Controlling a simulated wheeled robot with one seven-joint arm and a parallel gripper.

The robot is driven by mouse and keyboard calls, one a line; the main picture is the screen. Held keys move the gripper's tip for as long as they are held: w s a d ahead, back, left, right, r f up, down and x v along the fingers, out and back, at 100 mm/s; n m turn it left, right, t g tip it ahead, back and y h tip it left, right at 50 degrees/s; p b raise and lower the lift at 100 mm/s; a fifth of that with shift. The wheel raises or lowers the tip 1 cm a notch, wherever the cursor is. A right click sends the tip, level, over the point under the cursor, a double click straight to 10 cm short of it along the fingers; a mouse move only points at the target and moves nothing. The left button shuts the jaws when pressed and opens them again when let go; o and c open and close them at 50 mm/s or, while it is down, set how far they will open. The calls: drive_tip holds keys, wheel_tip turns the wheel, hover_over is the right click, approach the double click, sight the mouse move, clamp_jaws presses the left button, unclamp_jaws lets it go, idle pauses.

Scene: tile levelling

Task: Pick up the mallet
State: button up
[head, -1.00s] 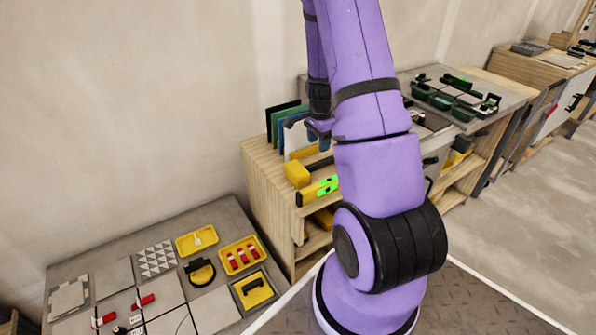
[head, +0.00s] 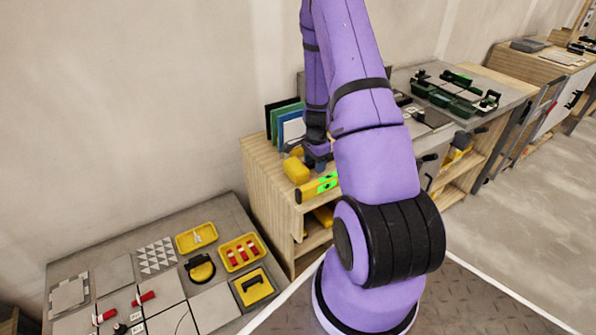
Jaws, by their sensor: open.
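The mallet's yellow head (head: 296,170) rests on the top of the light wooden shelf unit (head: 257,167), near its left front corner. Its handle is mostly hidden behind my arm and gripper. My dark gripper (head: 318,162) points down over the shelf top, just right of the mallet's head, at about the handle. It is small in view, and I cannot tell whether it touches the mallet. Nothing is seen held in it.
A yellow spirit level with green parts (head: 319,187) lies at the shelf's front edge, close to the mallet. Several upright coloured sheets (head: 284,124) stand behind it. A low platform (head: 215,208) with tiles and yellow trays is at the lower left.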

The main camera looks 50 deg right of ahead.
clamp_jaws()
drive_tip(key=shift+r, duration=0.1)
